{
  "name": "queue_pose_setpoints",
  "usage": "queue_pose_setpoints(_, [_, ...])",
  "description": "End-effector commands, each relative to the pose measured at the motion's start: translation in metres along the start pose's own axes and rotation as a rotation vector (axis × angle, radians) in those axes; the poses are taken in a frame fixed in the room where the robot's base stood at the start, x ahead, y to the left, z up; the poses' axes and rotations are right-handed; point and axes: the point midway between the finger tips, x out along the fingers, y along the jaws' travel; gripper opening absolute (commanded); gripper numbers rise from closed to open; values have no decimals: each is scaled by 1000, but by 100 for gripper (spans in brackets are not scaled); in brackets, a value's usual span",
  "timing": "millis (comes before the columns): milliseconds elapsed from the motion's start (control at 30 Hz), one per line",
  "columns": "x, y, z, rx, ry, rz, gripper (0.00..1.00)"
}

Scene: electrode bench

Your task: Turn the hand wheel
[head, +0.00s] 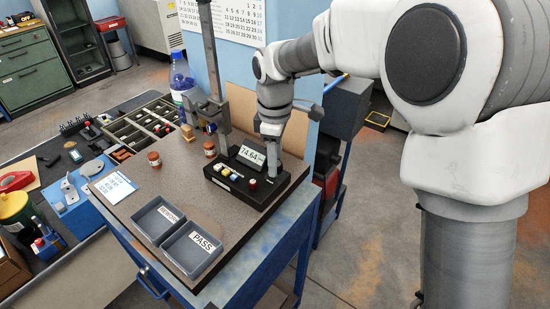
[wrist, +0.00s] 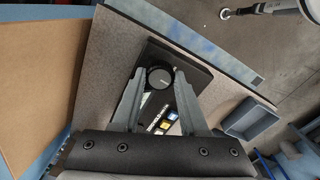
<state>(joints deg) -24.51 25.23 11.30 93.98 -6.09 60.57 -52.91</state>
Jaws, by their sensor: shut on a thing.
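The hand wheel (wrist: 159,80) is a round black knob with a pale rim mark, seen from above in the wrist view. My gripper (wrist: 160,73) has one grey finger on each side of it and is shut on it. In the head view my gripper (head: 272,168) points down at the black gauge stand (head: 250,197), beside its display (head: 250,157) reading 74.64. The hand wheel cannot be made out there. In the wrist view the stand's coloured buttons (wrist: 169,124) show between my fingers, partly covered by them.
Two grey trays, REWORK (head: 158,220) and PASS (head: 192,249), sit at the bench's front. A tall grey column (head: 213,60) rises behind the stand. Small jars (head: 209,149), a bottle (head: 181,78) and a paper sheet (head: 114,187) stand or lie to the left.

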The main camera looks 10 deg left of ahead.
Motion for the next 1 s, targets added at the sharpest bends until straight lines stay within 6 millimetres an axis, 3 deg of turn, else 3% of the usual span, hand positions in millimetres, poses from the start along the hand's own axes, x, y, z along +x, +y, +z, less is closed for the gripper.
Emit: queue_pose_setpoints(1000, [-1, 1, 0, 964, -15, 1, 0])
